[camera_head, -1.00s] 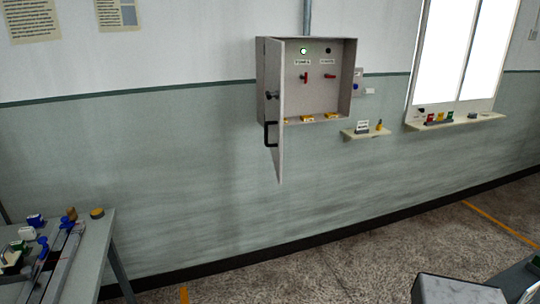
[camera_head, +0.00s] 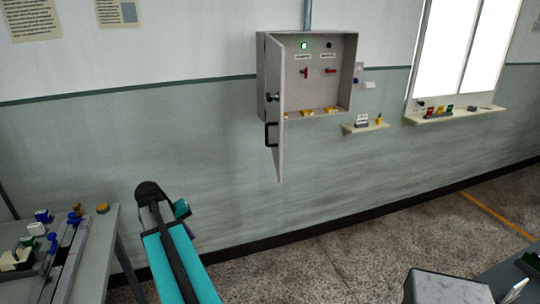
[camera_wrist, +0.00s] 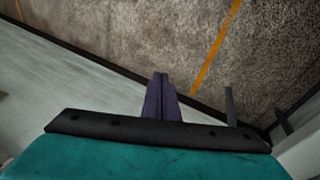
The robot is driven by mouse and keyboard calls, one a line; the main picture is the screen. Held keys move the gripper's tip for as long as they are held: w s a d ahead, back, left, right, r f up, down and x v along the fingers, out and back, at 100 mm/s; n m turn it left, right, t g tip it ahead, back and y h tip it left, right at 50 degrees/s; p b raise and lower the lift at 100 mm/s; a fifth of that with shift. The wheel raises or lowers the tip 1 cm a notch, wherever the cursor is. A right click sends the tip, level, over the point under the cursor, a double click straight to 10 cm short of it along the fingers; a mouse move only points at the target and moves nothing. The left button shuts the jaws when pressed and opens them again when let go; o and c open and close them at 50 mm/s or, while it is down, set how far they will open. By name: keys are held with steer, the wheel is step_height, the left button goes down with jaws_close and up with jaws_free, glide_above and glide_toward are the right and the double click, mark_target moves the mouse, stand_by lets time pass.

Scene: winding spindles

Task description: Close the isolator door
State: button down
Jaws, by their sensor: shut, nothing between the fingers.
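The isolator box (camera_head: 330,95) hangs on the wall in the head view. Its door (camera_head: 280,150) is hinged at the left and stands wide open, swung out toward me. The door carries a black handle (camera_head: 270,134) and a dark knob (camera_head: 271,97) on its outer face. Inside the box are two red switches, a lit green lamp and several yellow items. My gripper shows in the wrist view, its purple fingers (camera_wrist: 161,98) together and empty, with floor and wall beyond. In the head view my teal arm is at the lower left, well below and apart from the door; the fingertips are not clear there.
A workbench (camera_head: 113,225) with rails and small parts stands at the left. A small shelf (camera_head: 366,128) and a window sill (camera_head: 455,116) with small items are right of the box. A grey box (camera_head: 447,288) is at the bottom right. The floor (camera_head: 330,260) between is clear.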

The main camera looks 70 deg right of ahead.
steer(key=s+d+r+m+p, duration=0.1)
steer(key=s+d+r, duration=0.4)
steer(key=r, duration=0.5)
steer(key=s+d+r+m+h+p, duration=0.1)
steer(key=s+d+r, duration=0.4)
steer(key=r, duration=0.5)
steer(key=s+d+r+m+g+h+p, duration=0.1)
steer(key=s+d+r, duration=0.4)
steer(key=r, duration=0.6)
steer(key=s+m+p, duration=0.1)
steer(key=m, duration=0.1)
steer(key=shift+s+d+m, duration=0.2)
steer(key=shift+d+m, duration=0.1)
steer(key=shift+d, duration=0.1)
steer(key=s+d+f+b, duration=0.5)
steer(key=s+d+f, duration=0.1)
steer(key=d+f, duration=0.1)
steer(key=shift+f+b, duration=0.4)
steer(key=shift+f, duration=0.05)
steer(key=shift+s, duration=0.2)
